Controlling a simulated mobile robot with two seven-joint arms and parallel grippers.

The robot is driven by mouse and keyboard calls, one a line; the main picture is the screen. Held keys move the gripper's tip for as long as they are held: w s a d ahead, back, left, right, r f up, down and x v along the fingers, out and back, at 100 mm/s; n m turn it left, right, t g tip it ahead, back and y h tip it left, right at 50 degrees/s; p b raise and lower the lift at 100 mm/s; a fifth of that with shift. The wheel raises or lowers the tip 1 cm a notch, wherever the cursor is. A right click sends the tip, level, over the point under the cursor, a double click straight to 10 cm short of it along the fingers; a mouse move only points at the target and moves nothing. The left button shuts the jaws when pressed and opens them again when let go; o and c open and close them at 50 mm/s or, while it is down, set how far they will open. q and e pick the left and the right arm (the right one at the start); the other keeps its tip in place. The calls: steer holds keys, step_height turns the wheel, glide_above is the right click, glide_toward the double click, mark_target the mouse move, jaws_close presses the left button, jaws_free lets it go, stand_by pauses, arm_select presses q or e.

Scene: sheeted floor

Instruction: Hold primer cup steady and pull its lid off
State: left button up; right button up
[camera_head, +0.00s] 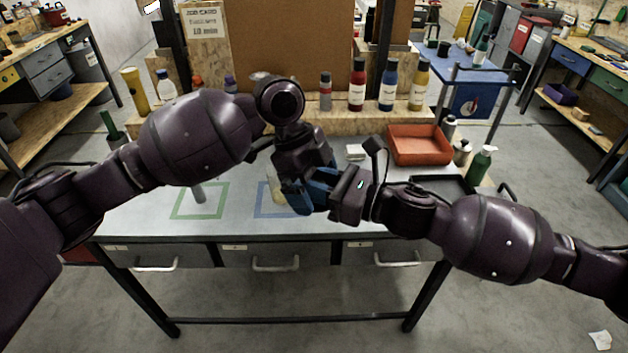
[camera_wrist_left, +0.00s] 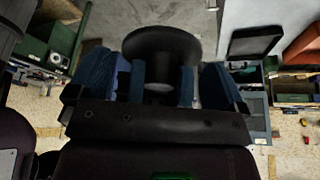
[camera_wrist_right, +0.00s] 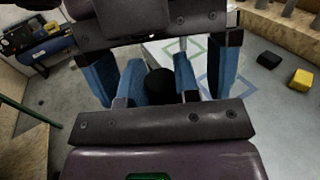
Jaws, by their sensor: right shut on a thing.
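A dark round piece, which I take to be the primer cup with its lid, shows between the blue fingers in the left wrist view (camera_wrist_left: 162,45) and in the right wrist view (camera_wrist_right: 160,85). I cannot tell cup from lid there. My right gripper (camera_wrist_right: 158,82) is shut on it with the inner pair of fingers. My left gripper (camera_wrist_left: 157,85) is open, its fingers spread outside that pair. In the head view both grippers meet above the table, the left (camera_head: 300,190) and the right (camera_head: 325,190) overlapping and hiding the cup.
The grey table (camera_head: 130,210) has a green square (camera_head: 178,205) and a blue square (camera_head: 262,212). An orange bin (camera_head: 420,144) stands right. Several bottles stand on the back shelf. The table's left side is largely clear.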

arm_select(q)
steer(key=c, duration=0.7)
arm_select(e)
steer(key=o, duration=1.1)
arm_select(q)
steer(key=shift+c, duration=0.5)
arm_select(e)
steer(key=v, duration=1.2)
steer(key=s+f+m+t, duration=0.3)
steer(key=s+f+m, duration=0.2)
steer(key=f, duration=0.2)
steer(key=shift+s+d+f+n+h, duration=1.5)
steer(key=shift+d+f+n+h, duration=1.55)
steer(key=shift+n, duration=1.8)
steer(key=shift+s+d+f+n+h, duration=1.5)
steer(key=shift+d+f+n+h, duration=0.65)
steer(key=shift+f+n, duration=2.25)
steer(key=shift+s+d+f+n+h, duration=1.45)
steer(key=shift+d+f+n+h, duration=1.15)
steer(key=shift+n, duration=2.75)
